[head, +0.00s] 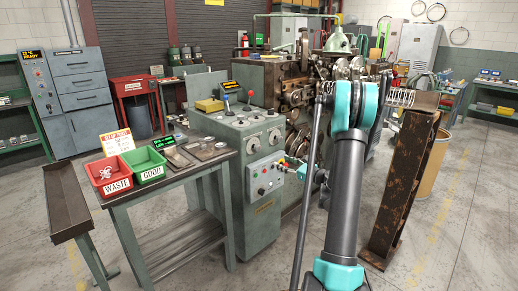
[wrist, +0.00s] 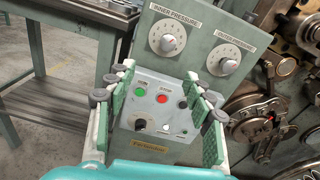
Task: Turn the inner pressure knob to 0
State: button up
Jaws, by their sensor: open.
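The inner pressure knob (wrist: 167,42) is a pale knob on a round white dial, under a label that seems to read INNER PRESSURE, at the top of the panel in the wrist view. Its pointer setting is too small to read.
A grey button box (wrist: 158,105) with green and red buttons and a black knob juts out below the dials. Coiler gears (wrist: 262,120) stand close on the right. A table with a red WASTE bin (head: 110,175) and green GOOD bin (head: 146,165) stands left of the machine.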

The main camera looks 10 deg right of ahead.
aim_at(259, 149)
jog(key=shift+m+t, duration=0.3)
jog(key=shift+m, duration=0.1)
jog(key=x, duration=1.1)
jog(key=d+x, duration=0.1)
jog(key=x, duration=0.5)
jog(key=shift+w+a+f, duration=0.1)
jog(key=shift+w, duration=0.5)
jog(key=c, duration=1.2)
